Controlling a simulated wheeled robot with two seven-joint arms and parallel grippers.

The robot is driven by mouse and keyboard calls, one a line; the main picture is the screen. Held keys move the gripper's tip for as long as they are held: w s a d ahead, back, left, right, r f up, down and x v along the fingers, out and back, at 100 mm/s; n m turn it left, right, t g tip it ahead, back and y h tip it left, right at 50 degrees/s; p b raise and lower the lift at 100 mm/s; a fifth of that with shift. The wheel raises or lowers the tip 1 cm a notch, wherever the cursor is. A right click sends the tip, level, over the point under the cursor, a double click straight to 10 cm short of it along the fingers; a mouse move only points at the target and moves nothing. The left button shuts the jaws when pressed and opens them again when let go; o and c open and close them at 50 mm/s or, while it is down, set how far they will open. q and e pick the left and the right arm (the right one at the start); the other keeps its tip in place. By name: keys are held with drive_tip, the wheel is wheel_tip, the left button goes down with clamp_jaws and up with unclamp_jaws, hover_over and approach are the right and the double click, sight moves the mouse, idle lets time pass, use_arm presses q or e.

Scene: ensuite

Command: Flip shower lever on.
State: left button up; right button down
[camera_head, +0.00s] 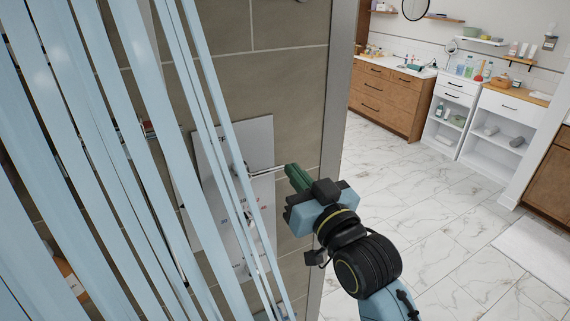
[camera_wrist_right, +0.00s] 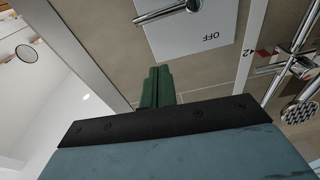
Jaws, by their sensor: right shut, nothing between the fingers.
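The shower lever (camera_head: 266,170) is a thin chrome rod sticking out from a white plate (camera_head: 262,135) on the brown tiled wall. In the wrist view the fingers (camera_wrist_right: 157,86) are below the lever, with a visible gap; contact is not shown. My left gripper is not in view.
Long pale blue bars (camera_head: 95,110) cross the left of the head view and partly hide the plate. Chrome shower fittings (camera_wrist_right: 295,65) show right in the wrist view. A wooden vanity (camera_head: 385,98) and white shelving (camera_head: 448,120) stand far back. The marble floor (camera_head: 440,215) is clear.

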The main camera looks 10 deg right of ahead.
drive_tip(key=shift+v, duration=0.95)
wheel_tip(320, 180, down, 25)
drive_tip(key=w+g+h+b, duration=0.2)
drive_tip(key=w+g+b, duration=0.1)
drive_tip(key=g+b, duration=0.1)
drive_tip(key=s+d+f+g+h+b, duration=0.15)
drive_tip(key=s+f, duration=0.25)
drive_tip(key=f, duration=0.8)
drive_tip(key=s+d+f+g+y+b, duration=0.1)
drive_tip(key=s+d+f+g+b, duration=0.15)
drive_tip(key=f, duration=0.95)
drive_tip(key=s+d+f+g+h+b, duration=0.1)
drive_tip(key=s+d+f+g+b, duration=0.2)
drive_tip(key=s+f, duration=1.05)
drive_tip(key=s+d+f+g+h+b, duration=0.1)
drive_tip(key=s+d+f+g+b, duration=0.2)
drive_tip(key=s+f, duration=1.05)
drive_tip(key=s+d+f+g, duration=0.1)
drive_tip(key=s+f+g, duration=0.1)
drive_tip(key=s, duration=0.4)
drive_tip(key=s+d+f+g, duration=0.1)
drive_tip(key=s+d+f, duration=0.1)
drive_tip(key=s, duration=0.4)
drive_tip(key=shift+s+f+g+h, duration=0.4)
drive_tip(key=shift+f+h, duration=0.05)
drive_tip(key=shift+f, duration=0.25)
